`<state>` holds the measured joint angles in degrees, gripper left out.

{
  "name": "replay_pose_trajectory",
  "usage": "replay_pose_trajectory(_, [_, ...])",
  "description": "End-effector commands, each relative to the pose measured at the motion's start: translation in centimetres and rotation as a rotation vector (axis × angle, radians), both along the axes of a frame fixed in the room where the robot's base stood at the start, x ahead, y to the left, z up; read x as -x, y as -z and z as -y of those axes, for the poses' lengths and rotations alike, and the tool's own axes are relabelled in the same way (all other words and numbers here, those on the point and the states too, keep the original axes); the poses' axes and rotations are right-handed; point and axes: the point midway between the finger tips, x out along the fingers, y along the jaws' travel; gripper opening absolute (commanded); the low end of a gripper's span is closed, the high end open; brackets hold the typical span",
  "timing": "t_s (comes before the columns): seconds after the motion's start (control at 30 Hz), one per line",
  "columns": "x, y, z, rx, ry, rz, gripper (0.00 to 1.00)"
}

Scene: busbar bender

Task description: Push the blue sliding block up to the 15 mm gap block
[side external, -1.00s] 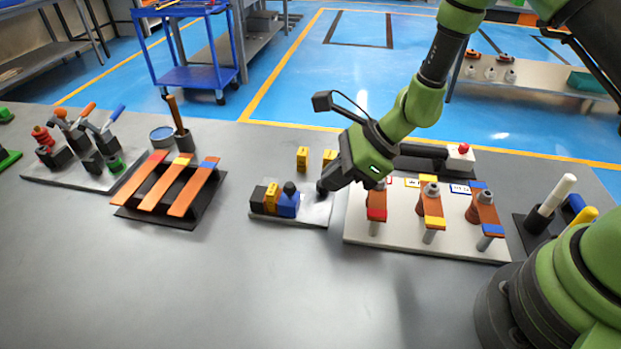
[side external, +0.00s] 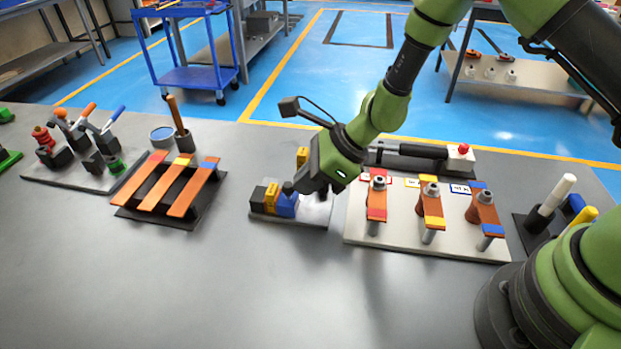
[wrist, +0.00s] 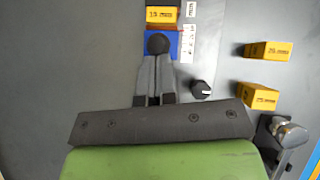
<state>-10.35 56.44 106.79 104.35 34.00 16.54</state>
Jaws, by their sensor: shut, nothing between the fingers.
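The blue sliding block (side external: 287,206) sits on a small grey plate (side external: 312,214). A yellow gap block (side external: 271,197) stands just left of it, against a black end block (side external: 258,196). In the wrist view the yellow block (wrist: 161,14) is ahead of the blue block (wrist: 175,43), with a thin dark reddish strip between them; its label is hard to read. A black round knob (wrist: 158,43) tops the blue block. My gripper (side external: 291,188) is shut and empty, its tips (wrist: 155,58) right at the knob's near side; I cannot tell if they touch.
Two loose yellow blocks (wrist: 268,50) (wrist: 259,96) and a black knob (wrist: 201,90) lie right in the wrist view. A white board (side external: 390,240) with copper bars stands right of the plate. A rack with orange bars (side external: 150,183) stands left. The table in front is clear.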

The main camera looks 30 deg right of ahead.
Motion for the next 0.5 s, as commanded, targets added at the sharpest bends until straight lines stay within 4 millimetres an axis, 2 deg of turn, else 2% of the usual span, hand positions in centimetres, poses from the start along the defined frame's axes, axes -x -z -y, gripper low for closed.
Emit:
replay_pose_trajectory(0.03, [-0.4, 0.2, -0.7, -0.012, 0.001, 0.007, 0.0])
replay_pose_trajectory(0.27, [-0.1, 0.0, -0.3, -0.015, 0.003, 0.006, 0.0])
replay_pose_trajectory(0.37, [0.6, -0.2, 0.9, -0.011, 0.006, 0.003, 0.0])
replay_pose_trajectory(0.5, [2.3, -0.9, 3.6, -0.005, 0.011, -0.001, 0.0])
